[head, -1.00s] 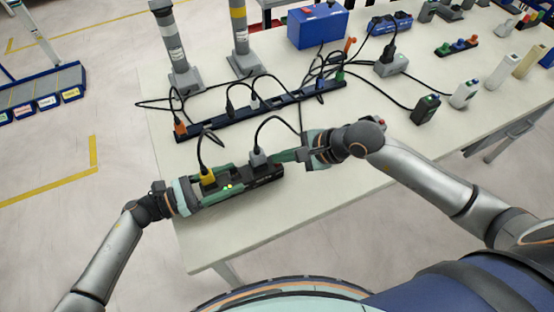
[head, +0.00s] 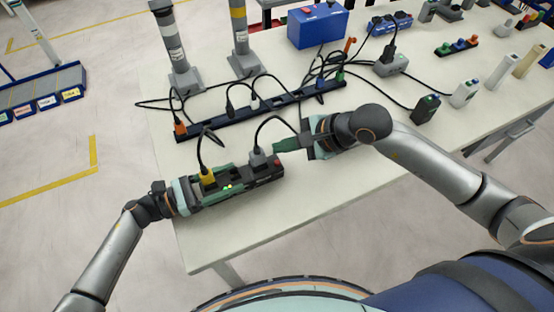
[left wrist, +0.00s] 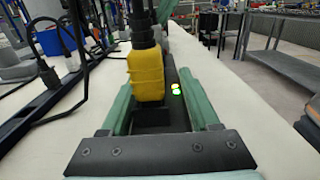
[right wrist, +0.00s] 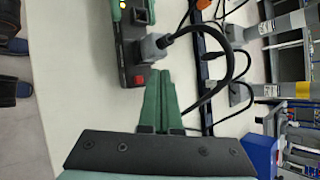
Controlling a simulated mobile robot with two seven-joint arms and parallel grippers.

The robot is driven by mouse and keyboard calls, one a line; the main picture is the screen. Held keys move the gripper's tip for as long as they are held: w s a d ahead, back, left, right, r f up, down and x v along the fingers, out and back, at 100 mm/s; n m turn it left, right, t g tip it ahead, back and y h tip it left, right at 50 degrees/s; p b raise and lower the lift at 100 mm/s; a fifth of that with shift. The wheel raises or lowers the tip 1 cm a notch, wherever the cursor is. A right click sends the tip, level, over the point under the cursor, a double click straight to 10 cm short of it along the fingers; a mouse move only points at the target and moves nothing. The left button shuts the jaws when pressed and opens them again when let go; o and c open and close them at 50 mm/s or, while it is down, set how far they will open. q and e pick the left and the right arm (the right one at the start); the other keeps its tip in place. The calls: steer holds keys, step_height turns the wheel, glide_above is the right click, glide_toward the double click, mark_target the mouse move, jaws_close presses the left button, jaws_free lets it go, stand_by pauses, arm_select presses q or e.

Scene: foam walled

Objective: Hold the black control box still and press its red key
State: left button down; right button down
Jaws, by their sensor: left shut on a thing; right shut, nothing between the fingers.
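The black control box (head: 262,181) lies on the table near its left front edge. My left gripper (head: 222,183) is shut on the box's left part, one green finger along each side, as the left wrist view shows. A yellow plug (left wrist: 147,75) stands in the box, with lit lamps (left wrist: 176,88) beside it. A grey plug (head: 257,159) sits further right. The red key (head: 278,162) is at the box's right end; it also shows in the right wrist view (right wrist: 138,79). My right gripper (right wrist: 159,75) is shut and empty, its fingertips beside the key and apart from it.
A long dark socket strip (head: 268,108) with several plugs and loose cables lies behind the box. Two grey posts (head: 178,52) and a blue box (head: 318,25) stand further back. The table's front strip (head: 290,210) is clear.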

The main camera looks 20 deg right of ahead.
steer(key=shift+r, duration=1.35)
arm_select(q)
steer(key=shift+c, duration=0.2)
jaws_free()
steer(key=shift+a, duration=0.1)
